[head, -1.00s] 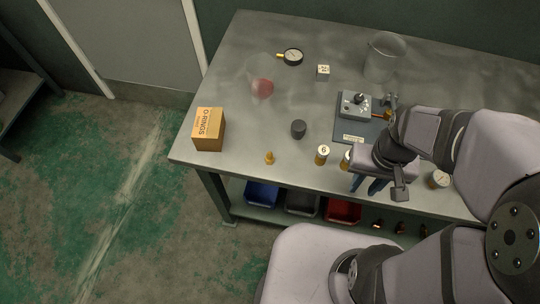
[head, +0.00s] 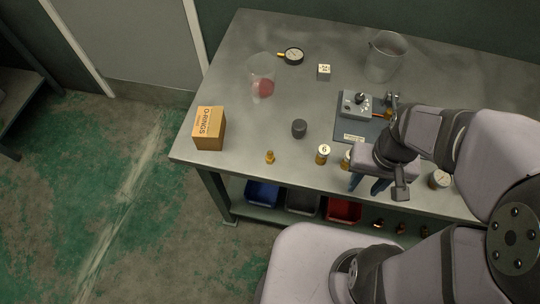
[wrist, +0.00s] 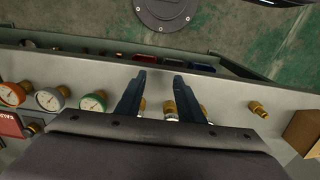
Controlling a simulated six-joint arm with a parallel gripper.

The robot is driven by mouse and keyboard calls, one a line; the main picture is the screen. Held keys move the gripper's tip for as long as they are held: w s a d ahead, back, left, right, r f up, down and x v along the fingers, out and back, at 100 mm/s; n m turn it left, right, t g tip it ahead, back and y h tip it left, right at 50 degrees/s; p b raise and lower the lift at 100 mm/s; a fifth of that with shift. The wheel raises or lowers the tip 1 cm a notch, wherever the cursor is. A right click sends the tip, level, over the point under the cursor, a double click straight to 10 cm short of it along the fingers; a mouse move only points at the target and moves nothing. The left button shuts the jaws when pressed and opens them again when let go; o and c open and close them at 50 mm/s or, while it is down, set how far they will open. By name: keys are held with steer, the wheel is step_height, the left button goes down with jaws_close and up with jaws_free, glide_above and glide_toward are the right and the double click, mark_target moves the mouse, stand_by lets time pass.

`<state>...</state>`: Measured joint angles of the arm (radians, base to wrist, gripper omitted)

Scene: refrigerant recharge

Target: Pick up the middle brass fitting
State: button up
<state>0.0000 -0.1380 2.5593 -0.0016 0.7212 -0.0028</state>
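Several small brass pieces stand in a row along the table's front edge. A plain brass fitting (head: 270,157) is at the left. A brass piece with a pale disc marked 6 (head: 322,155) and another (head: 346,160) stand to its right, the latter close beside my gripper (head: 370,186). In the wrist view the plain brass fitting (wrist: 258,108) is at the right. Brass pieces also show beside my right finger (wrist: 202,110) and between the fingers (wrist: 170,107). My gripper is open and empty, its fingers pointing down near the front edge. The wrist housing partly hides the row.
The O-rings box (head: 209,128) stands at the table's left end. A dark knob-like cylinder (head: 299,129), a grey device on a mat (head: 357,104) and clear beakers (head: 385,57) stand behind. Gauges (wrist: 93,102) stand left in the wrist view. Coloured bins (head: 342,211) sit below.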

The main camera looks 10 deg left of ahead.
step_height(320, 180, up, 5)
steer(key=s+a+n+t+h+b, duration=0.2)
steer(key=a+n+t+h+b, duration=0.4)
steer(key=a+n+t, duration=1.75)
steer(key=n+g, duration=0.7)
steer(key=n, duration=0.2)
glide_toward(268, 156)
steer(key=w, duration=0.2)
steer(key=w+d, duration=0.1)
steer(key=shift+w+r+m+t, duration=0.2)
steer(key=shift+r+m+t, duration=0.05)
steer(key=shift+r, duration=0.15)
steer(key=shift+f, duration=0.35)
steer(key=shift+w+d+r, duration=0.1)
steer(key=shift+w+d, duration=0.2)
steer(key=shift+w, duration=0.35)
steer(key=shift+f+p+x, duration=0.15)
steer(key=shift+p+x, duration=0.45)
steer(key=shift+x, duration=0.9)
steer(key=shift+f+p+x, duration=0.15)
steer(key=shift+p+x, duration=0.4)
steer(key=shift+x, duration=0.95)
